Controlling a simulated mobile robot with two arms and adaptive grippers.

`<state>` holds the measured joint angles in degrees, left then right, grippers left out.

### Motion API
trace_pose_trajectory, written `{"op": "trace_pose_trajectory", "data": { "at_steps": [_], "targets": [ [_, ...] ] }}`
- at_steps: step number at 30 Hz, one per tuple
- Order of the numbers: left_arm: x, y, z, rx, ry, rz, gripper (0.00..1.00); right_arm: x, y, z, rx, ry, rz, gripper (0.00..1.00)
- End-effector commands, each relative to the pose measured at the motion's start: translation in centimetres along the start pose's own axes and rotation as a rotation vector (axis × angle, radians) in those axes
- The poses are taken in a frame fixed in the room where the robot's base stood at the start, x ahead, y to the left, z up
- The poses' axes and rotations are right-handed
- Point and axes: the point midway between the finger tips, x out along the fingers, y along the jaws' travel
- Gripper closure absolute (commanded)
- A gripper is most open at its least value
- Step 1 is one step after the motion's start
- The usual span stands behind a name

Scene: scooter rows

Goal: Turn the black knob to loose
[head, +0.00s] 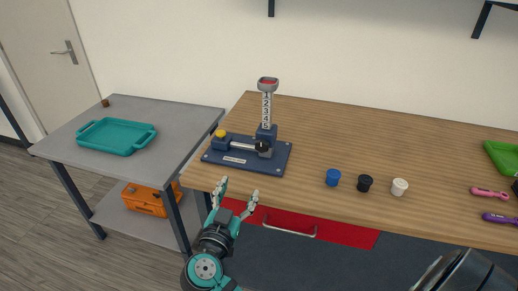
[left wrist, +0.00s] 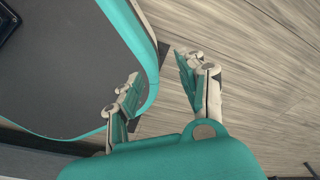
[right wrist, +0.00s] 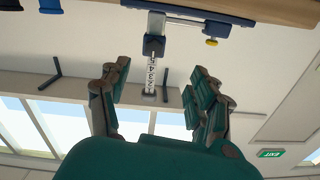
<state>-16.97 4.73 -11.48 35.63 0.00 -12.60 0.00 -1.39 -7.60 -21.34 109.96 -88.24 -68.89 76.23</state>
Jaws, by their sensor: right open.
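The black knob (head: 262,146) sits on the blue fixture (head: 226,160) near the left end of the wooden table. A thin rod runs from it toward a yellow-topped block, and a numbered column with a red-topped cup stands behind. My right gripper (head: 239,188) is open and empty, below and in front of the fixture, near the table's front edge and apart from the knob. The right wrist view shows the fixture (right wrist: 222,20) upside down beyond the open fingers (right wrist: 160,80); the knob is not clear there. My left gripper (left wrist: 160,85) is open and empty over the floor.
Blue (head: 333,177), black (head: 365,183) and white (head: 399,187) caps stand along the table's front. A red drawer front (head: 345,232) with a handle is below the edge. A grey side table (head: 180,120) with a teal tray (head: 116,151) stands left.

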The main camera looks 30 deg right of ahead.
Motion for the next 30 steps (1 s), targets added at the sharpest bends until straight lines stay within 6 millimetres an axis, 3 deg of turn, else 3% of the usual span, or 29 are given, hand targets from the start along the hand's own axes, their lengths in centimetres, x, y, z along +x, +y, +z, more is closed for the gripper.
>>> {"op": "trace_pose_trajectory", "data": {
  "at_steps": [5, 21, 30],
  "targets": [
    [-0.6, 0.6, 0.3, -0.002, -0.006, 0.007, 0.60, 1.2, 0.3, -1.5, 0.033, 0.028, 0.019, 0.37],
    [-4.2, 0.3, 0.1, 0.000, -0.009, 0.005, 0.60, 12.5, 0.4, -1.8, 0.029, 0.025, 0.017, 0.37],
    [-5.2, 0.1, -0.3, -0.002, -0.002, 0.002, 0.60, 16.7, 0.5, -1.6, 0.029, 0.023, 0.015, 0.37]
  ]
}}
